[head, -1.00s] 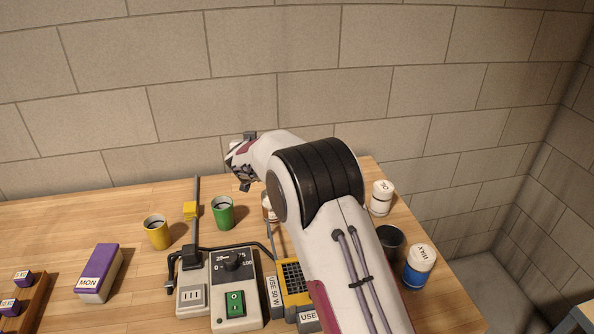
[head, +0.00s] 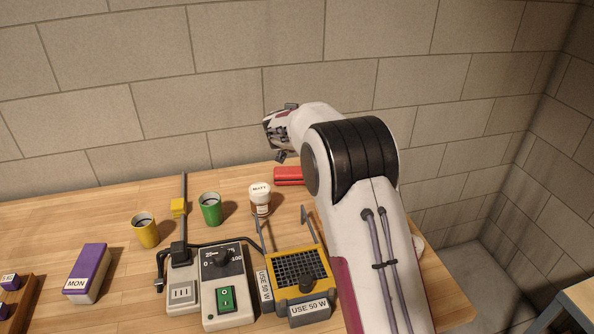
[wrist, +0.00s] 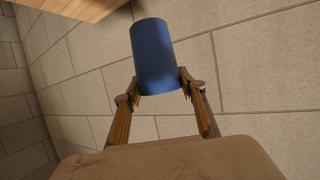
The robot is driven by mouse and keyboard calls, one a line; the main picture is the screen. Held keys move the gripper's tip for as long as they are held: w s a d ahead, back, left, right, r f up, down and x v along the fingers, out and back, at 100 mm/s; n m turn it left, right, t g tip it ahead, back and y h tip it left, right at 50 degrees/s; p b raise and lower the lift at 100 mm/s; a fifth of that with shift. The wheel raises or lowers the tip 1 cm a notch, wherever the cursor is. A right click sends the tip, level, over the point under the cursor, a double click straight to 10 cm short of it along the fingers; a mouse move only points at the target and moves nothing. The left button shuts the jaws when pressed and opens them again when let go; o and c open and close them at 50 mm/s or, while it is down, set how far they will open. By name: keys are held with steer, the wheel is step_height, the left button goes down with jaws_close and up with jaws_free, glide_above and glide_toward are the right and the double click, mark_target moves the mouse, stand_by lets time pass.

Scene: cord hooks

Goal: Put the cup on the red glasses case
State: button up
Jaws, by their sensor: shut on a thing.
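My gripper (wrist: 160,86) is shut on a blue cup (wrist: 153,52), one finger on each side of it in the wrist view. The cup is held up in the air, with wall behind it and a strip of wooden table at the top left. The red glasses case (head: 289,176) lies at the back of the table in the head view, its right part hidden by my arm. My wrist (head: 281,130) shows above and slightly left of the case.
A white-lidded jar (head: 260,199) stands in front of the case. A block wall (head: 230,100) rises behind the table.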

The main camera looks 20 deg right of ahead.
steer(key=shift+f, duration=0.15)
steer(key=shift+f, duration=3)
steer(key=shift+f, duration=1.9)
steer(key=shift+f, duration=0.1)
steer(key=o, duration=0.9)
steer(key=shift+o, duration=0.2)
steer(key=shift+s, duration=0.1)
